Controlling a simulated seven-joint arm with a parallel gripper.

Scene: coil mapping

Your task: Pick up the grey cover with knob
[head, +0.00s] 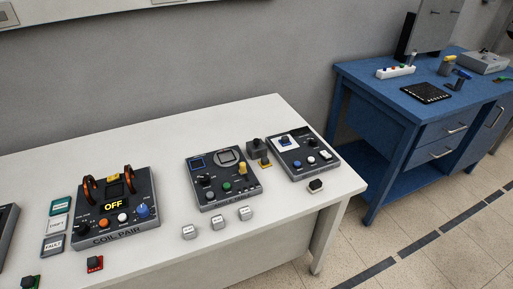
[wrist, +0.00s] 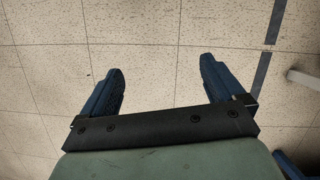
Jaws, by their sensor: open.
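A small dark grey block with a raised top (head: 256,146) stands on the white table between the middle device and the right-hand device. It looks like the grey cover with knob, but it is too small to be sure. My gripper (wrist: 162,70) shows only in the wrist view. Its two blue fingers are wide apart with nothing between them. Below it is only tiled floor, and no task object shows in that view.
The white table (head: 160,128) holds the COIL PAIR device (head: 112,215), a middle device (head: 222,178) and a right-hand device (head: 302,156). Small blocks line the front. A blue workbench (head: 385,115) stands at right.

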